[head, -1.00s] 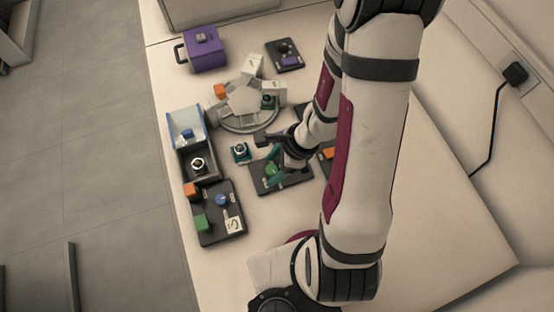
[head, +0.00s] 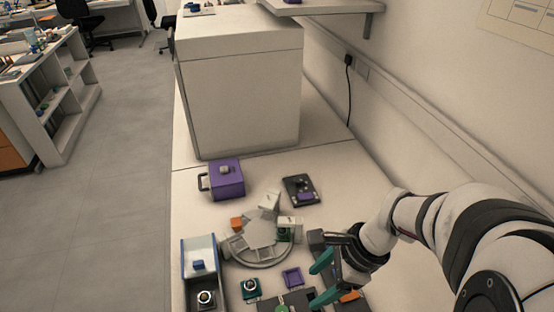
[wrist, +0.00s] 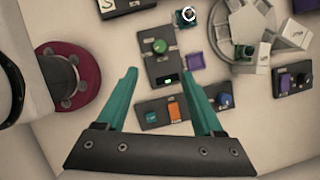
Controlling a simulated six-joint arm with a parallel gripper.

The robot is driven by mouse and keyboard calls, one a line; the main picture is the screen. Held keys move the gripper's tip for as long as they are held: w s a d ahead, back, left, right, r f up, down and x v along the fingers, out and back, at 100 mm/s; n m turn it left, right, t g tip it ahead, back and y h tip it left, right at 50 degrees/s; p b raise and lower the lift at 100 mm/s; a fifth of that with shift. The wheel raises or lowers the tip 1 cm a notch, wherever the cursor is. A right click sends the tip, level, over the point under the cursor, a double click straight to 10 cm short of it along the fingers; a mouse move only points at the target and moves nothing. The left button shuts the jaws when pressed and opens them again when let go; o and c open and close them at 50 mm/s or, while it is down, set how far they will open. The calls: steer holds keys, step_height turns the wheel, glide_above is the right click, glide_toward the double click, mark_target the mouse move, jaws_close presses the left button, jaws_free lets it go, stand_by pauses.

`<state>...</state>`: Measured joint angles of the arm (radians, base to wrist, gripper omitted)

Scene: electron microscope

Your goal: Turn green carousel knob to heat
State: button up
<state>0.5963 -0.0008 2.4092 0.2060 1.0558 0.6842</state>
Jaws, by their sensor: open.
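The green knob (wrist: 160,46) sits on a dark panel (wrist: 155,62) in the wrist view, just beyond my fingertips. A small green light shows on that panel's near end. In the head view only the panel's top edge shows at the bottom of the picture. My gripper (wrist: 159,74) has two teal fingers spread apart with nothing between them. In the head view my gripper (head: 314,283) hangs above the bench, right of the purple tray and near the panel. The grey carousel (head: 258,246) stands beyond, holding white blocks. I cannot read the knob's setting.
A dark panel with an orange switch (wrist: 174,108) and a blue knob (wrist: 226,100) lies near my fingers. A small purple tray (head: 293,277) and a teal-based knob (head: 250,287) stand near the carousel. A purple box (head: 227,180) is farther back.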

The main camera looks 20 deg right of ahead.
mark_target(282, 310)
steer(key=shift+w, duration=0.1)
steer(key=w+a+n+g+h, duration=0.1)
steer(key=w+a+n+g, duration=0.2)
steer(key=n, duration=0.5)
steer(key=w+a+n+g+h, duration=0.1)
steer(key=w+n+g, duration=0.2)
steer(key=w+n, duration=0.35)
steer(key=shift+n+t, duration=0.3)
steer(key=shift+n, duration=0.65)
steer(key=x, duration=0.5)
steer(key=s+x, duration=0.1)
steer(key=x, duration=0.4)
steer(key=d+x, duration=0.1)
steer(key=x, duration=0.5)
steer(key=shift+s+r, duration=0.1)
steer(key=shift+s, duration=0.2)
jaws_close()
